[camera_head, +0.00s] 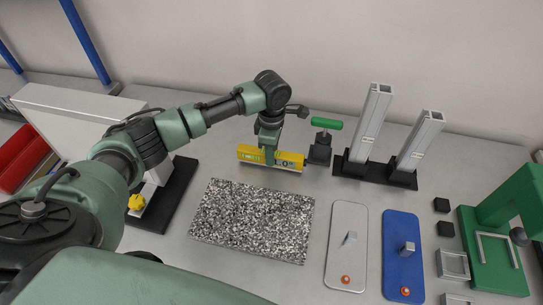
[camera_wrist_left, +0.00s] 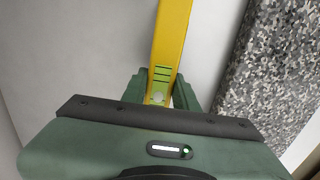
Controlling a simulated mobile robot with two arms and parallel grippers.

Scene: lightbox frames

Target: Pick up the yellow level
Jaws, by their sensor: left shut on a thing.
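The yellow level (camera_head: 288,159) lies lengthwise behind the speckled granite slab in the head view. My left gripper (camera_head: 270,153) comes down on it from above near its middle and is shut on it. In the left wrist view the level (camera_wrist_left: 172,35) runs up between the two green fingers of my left gripper (camera_wrist_left: 160,90), with a finger on each side. I cannot tell whether the level touches the table or is raised. My right gripper is not in view.
The granite slab (camera_head: 250,222) lies just in front of the level. A black block with a green handle (camera_head: 327,123) stands close to its right end. Two grey metal columns (camera_head: 370,122) stand farther right. A white plate (camera_head: 346,240) and a blue plate (camera_head: 403,265) lie front right.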

